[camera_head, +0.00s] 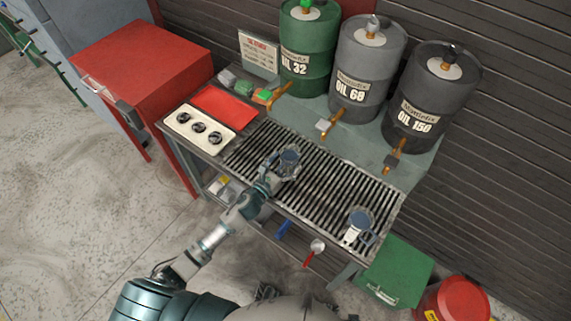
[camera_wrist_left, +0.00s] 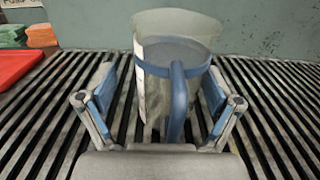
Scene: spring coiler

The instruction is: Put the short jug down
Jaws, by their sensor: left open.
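A jug with a blue rim and blue handle (camera_head: 290,156), which I take for the short jug, stands upright on the slatted metal grate (camera_head: 325,177). In the left wrist view the jug (camera_wrist_left: 178,75) is clear-walled, with its handle facing my wrist. My left gripper (camera_head: 282,166) is open, with one finger on each side of the jug and visible gaps between the fingers and its wall. A second, similar jug (camera_head: 360,222) stands on the grate near its front right corner. My right gripper is not seen.
Three oil drums, green (camera_head: 309,45), grey (camera_head: 367,65) and dark (camera_head: 431,100), stand behind the grate with brass taps reaching over it. A red mat (camera_head: 224,103) and a panel with black knobs (camera_head: 200,131) lie left. The grate between the jugs is clear.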

